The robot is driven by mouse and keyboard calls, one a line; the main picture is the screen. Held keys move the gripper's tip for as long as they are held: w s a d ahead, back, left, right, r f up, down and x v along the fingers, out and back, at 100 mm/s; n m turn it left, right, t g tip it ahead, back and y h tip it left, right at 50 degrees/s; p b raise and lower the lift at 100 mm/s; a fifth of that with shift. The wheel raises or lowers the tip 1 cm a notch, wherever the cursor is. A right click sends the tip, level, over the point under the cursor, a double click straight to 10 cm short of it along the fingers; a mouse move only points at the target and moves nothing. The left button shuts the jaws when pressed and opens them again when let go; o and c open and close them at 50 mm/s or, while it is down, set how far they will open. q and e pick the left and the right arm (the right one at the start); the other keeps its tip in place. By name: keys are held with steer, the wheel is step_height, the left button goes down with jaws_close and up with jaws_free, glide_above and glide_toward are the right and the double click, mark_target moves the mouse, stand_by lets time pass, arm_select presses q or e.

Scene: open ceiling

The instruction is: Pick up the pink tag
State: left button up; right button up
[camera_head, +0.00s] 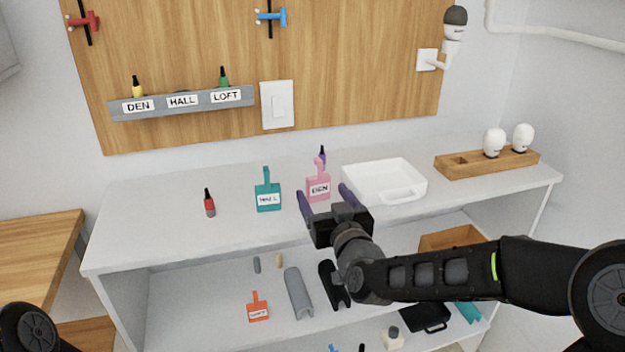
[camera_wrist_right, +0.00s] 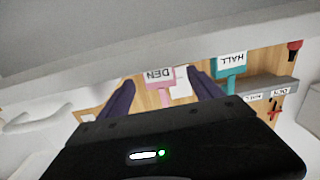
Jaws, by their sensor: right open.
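The pink tag (camera_head: 318,188), lettered DEN, stands upright on the white top shelf in the head view. In the right wrist view the pink tag (camera_wrist_right: 160,78) appears upside down, between the two purple fingers. My right gripper (camera_head: 325,197) is open and empty, just in front of the tag, with its fingers pointing toward it. The right gripper also shows in the wrist view (camera_wrist_right: 163,90); I cannot tell whether the fingers flank the tag or stop short of it. My left gripper is not in view.
A teal HALL tag (camera_head: 268,197) stands left of the pink one. A purple bottle (camera_head: 322,155) is behind it, and a white tray (camera_head: 415,184) is close on the right. A red bottle (camera_head: 209,204) is further left. Bare shelf lies at the left (camera_head: 145,225).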

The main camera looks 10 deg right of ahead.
mark_target(315, 177)
steer(key=shift+w, duration=0.1)
steer(key=shift+s+r, duration=0.15)
steer(key=shift+s, duration=0.15)
steer(key=shift+w+a, duration=0.1)
steer(key=shift+w, duration=1.35)
steer(key=shift+s, duration=0.1)
steer(key=w+p, duration=0.1)
steer(key=w, duration=0.4)
steer(key=shift+w+a, duration=0.1)
steer(key=shift+w, duration=0.05)
steer(key=shift+c, duration=0.2)
steer(key=c, duration=1.4)
